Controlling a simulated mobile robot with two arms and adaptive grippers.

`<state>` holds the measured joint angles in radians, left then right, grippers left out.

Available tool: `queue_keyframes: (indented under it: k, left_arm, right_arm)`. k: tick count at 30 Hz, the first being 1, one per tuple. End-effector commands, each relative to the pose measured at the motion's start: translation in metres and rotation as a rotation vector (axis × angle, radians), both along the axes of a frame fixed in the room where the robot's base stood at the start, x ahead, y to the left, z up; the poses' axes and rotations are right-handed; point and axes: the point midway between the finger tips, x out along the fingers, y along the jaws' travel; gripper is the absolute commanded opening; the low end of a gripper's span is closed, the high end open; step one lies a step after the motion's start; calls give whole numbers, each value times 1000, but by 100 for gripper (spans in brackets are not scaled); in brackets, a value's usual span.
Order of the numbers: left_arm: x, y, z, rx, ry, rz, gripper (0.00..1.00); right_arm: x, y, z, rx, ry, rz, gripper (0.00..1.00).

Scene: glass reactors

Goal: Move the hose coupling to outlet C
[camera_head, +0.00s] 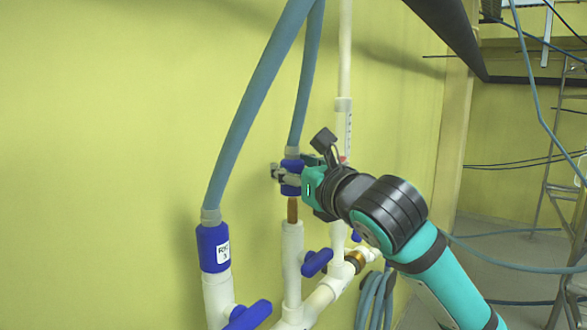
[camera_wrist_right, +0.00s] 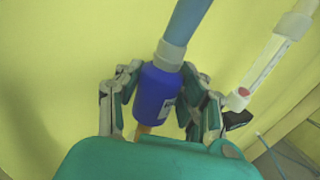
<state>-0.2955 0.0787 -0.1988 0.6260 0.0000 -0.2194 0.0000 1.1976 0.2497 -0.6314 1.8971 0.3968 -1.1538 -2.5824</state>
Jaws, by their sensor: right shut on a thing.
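My right gripper (camera_head: 286,175) is shut on a blue hose coupling (camera_head: 291,187) at the lower end of a grey-blue hose (camera_head: 309,75). In the right wrist view the coupling (camera_wrist_right: 155,92) sits between the two fingers, with part of a white label on its side. Below it a brown, copper-like tube (camera_head: 292,209) shows between the coupling and a white upright outlet pipe (camera_head: 292,250). I cannot tell how far the tube reaches into the coupling. No letter C is readable on any outlet. My left gripper is not in view.
Another blue coupling (camera_head: 213,247), labelled RX 3, sits on a white pipe at the left with its own hose. Blue valve handles (camera_head: 316,262) stick out from the pipes. A brass fitting (camera_head: 355,259) and coiled hoses are at lower right. A yellow wall stands behind.

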Motion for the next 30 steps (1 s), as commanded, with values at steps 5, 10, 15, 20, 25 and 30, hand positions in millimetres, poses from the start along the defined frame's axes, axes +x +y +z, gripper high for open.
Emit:
queue_keyframes:
  k: [5, 10, 15, 20, 25, 30]
  left_arm:
    - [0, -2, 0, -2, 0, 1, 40]
    - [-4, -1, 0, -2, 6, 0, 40]
    - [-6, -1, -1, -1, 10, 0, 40]
    - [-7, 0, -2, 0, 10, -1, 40]
    - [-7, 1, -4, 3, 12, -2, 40]
    - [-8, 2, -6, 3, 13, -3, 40]
  right_arm:
    - [-2, 1, -2, -1, -3, 0, 1]
    - [-3, 2, -3, 1, -2, 0, 1]
    - [-3, 2, -3, 0, -1, 0, 1]
    - [-3, 1, -5, 0, -1, 0, 1]
    - [-2, 1, -9, 0, -1, -1, 1]
    - [-2, 1, -14, 0, -1, -1, 1]
